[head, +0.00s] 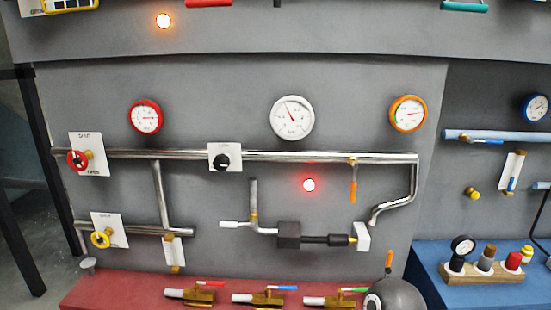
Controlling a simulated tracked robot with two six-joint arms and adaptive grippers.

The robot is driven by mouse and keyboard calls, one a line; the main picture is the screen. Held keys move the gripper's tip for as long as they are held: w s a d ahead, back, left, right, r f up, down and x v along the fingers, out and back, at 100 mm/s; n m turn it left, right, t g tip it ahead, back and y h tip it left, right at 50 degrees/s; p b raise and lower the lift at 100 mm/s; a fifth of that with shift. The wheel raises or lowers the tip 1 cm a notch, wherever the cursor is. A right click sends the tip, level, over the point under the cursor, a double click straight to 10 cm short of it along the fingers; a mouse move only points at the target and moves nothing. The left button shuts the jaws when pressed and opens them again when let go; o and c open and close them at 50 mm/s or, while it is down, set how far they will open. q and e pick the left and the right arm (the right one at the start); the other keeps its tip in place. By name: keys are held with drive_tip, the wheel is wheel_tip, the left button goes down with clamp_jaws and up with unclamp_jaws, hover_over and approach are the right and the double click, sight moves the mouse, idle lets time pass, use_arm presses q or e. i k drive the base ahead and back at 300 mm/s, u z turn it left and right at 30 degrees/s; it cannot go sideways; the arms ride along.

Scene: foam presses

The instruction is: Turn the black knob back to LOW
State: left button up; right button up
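The black knob (221,162) sits on a white plate (226,148) fixed to the long silver pipe, left of the middle in the head view. A small word is printed above the knob, too small to read surely. Which way the knob points cannot be made out clearly.
A glowing red lamp (309,185) is right of the knob. Gauges (292,117) hang above the silver pipe (300,156). Valves lie on the red bench (120,289) below.

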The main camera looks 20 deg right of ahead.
sight(222, 163)
drive_tip(key=z, duration=0.35)
drive_tip(key=i, duration=1)
drive_tip(key=u, duration=0.05)
